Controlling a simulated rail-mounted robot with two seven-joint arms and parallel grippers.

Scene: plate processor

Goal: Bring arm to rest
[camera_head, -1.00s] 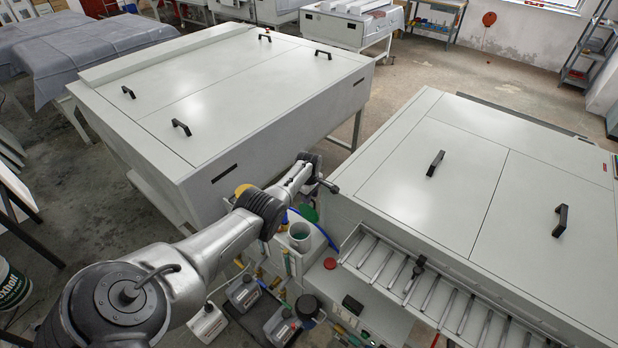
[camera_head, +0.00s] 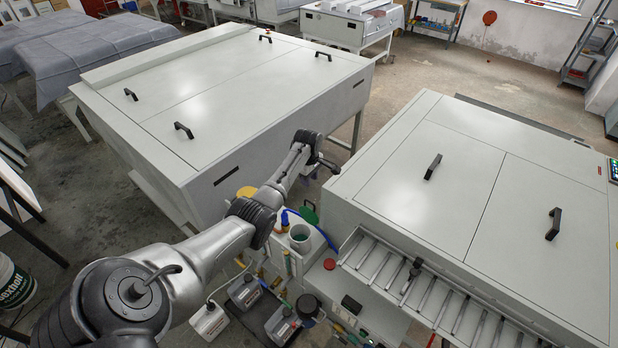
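My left arm comes in from the lower left and reaches up toward the gap between the two large grey machines. My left gripper (camera_head: 322,168) is at its far end, beside the front side of the left machine (camera_head: 245,95) and left of the right machine (camera_head: 440,185). It is small and seen at an angle, so I cannot tell whether its fingers are open or shut. I see nothing clearly held in it. My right gripper is out of view.
A roller rack (camera_head: 410,285) runs along the right machine's near edge. Below my arm stand a light cylinder (camera_head: 300,236), a blue hose (camera_head: 322,228) and several jugs (camera_head: 243,291) on the floor. Black handles (camera_head: 433,166) stick up from the lids. A floor aisle lies between the machines.

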